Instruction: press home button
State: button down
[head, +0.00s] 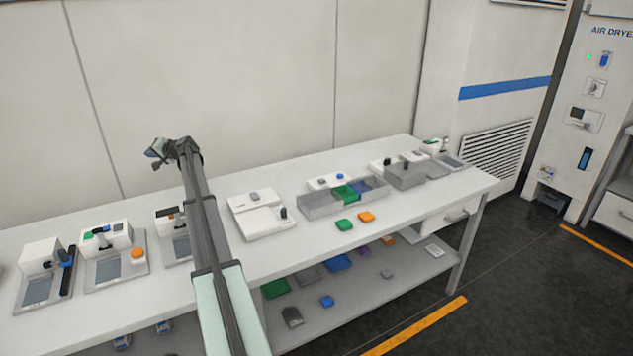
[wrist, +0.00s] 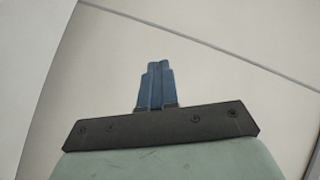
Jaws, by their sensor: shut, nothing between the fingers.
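No button in view can be read as the home button; labels are too small. A white box device (head: 262,216) at mid-bench has a dark upright knob (head: 283,212). My gripper (head: 152,154) is up in front of the wall panel, above and behind the bench devices, touching none of them. In the wrist view its blue fingers (wrist: 157,75) are shut together and empty, with only pale wall beyond.
More devices stand along the white bench (head: 240,260), including one at far left (head: 42,272). A grey tray (head: 320,205) with green and blue compartments sits right of centre. An air dryer (head: 600,120) stands right.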

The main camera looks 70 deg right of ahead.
jog(key=s+d+f+n+g, duration=0.1)
jog(key=s+d+g, duration=0.1)
jog(key=s+d, duration=1.05)
jog(key=n+g, duration=0.2)
jog(key=g, duration=0.2)
send_over(324, 180)
notch_tip(324, 180, down, 3)
jog(key=shift+a, duration=0.1)
jog(key=shift+f, duration=0.1)
jog(key=shift+f, duration=4.3)
jog(key=shift+f, duration=0.9)
jog(key=shift+r, duration=0.9)
